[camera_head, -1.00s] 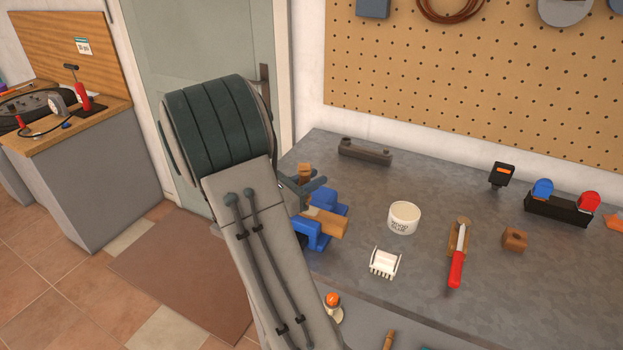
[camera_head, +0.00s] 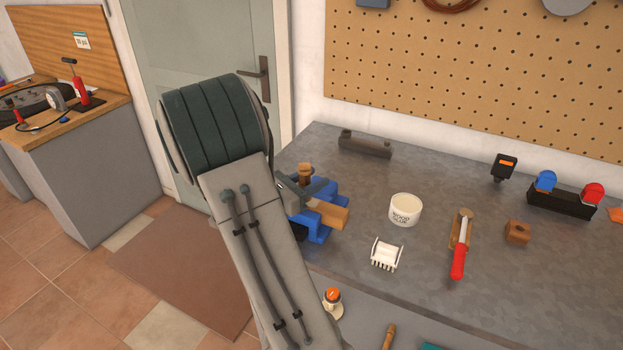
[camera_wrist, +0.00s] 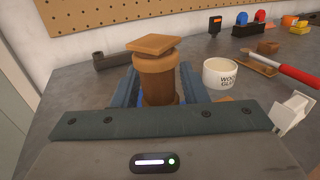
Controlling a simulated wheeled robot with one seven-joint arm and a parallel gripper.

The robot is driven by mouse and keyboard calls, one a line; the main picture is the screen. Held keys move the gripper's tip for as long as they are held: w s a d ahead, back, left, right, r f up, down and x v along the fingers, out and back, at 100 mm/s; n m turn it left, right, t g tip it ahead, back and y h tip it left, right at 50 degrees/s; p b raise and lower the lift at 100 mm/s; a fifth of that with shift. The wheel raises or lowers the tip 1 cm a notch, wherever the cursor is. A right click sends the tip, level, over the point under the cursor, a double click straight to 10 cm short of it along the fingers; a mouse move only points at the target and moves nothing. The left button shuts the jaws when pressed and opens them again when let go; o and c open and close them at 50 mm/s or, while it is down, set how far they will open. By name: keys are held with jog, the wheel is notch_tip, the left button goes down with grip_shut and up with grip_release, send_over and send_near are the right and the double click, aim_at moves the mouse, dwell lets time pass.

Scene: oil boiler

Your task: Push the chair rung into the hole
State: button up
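The chair rung (camera_wrist: 157,78) is a brown turned wooden piece with a square top, upright in the wrist view. In the head view its top (camera_head: 305,172) shows above the blue vise (camera_head: 334,192). A lighter wooden piece (camera_head: 328,213) lies in the vise. My gripper (camera_wrist: 158,85) is open, its grey-blue fingers apart on both sides of the rung. Slivers of blue show between fingers and rung, and I cannot tell whether either finger touches. In the head view my arm partly covers the gripper (camera_head: 304,184). The hole and the rung's lower end are hidden.
The grey workbench (camera_head: 440,275) carries a white wood glue tub (camera_head: 405,211), a white bracket-like part (camera_head: 386,254), a red-handled tool (camera_head: 459,255) and a small wooden block (camera_head: 517,232). A dark bar (camera_head: 366,145) lies behind the vise.

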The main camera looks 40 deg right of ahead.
jog(key=shift+o, duration=0.3)
jog(key=a+b, duration=0.2)
jog(key=a, duration=1.1)
jog(key=shift+w+a, duration=0.15)
jog(key=shift+a, duration=0.25)
jog(key=s+m+g+y, duration=0.1)
jog(key=s, duration=0.1)
jog(key=s+m+y, duration=0.1)
jog(key=s+m, duration=0.1)
jog(key=s+m+g+y, duration=0.1)
jog(key=s+y, duration=0.1)
jog(key=shift+d+f+m+g, duration=0.15)
jog(key=shift+f+m+g, duration=0.1)
jog(key=shift+m+g, duration=0.05)
jog(key=s+a+m+t+y, duration=0.3)
jog(key=s+a+m+y, duration=0.1)
jog(key=a+m+y, duration=0.2)
jog(key=s+a+m+t+y, duration=0.3)
jog(key=a+m+y, duration=0.4)
jog(key=a+y, duration=0.1)
jog(key=shift+s+a+r, duration=0.25)
jog(key=shift+s+a, duration=0.1)
jog(key=shift+s, duration=0.05)
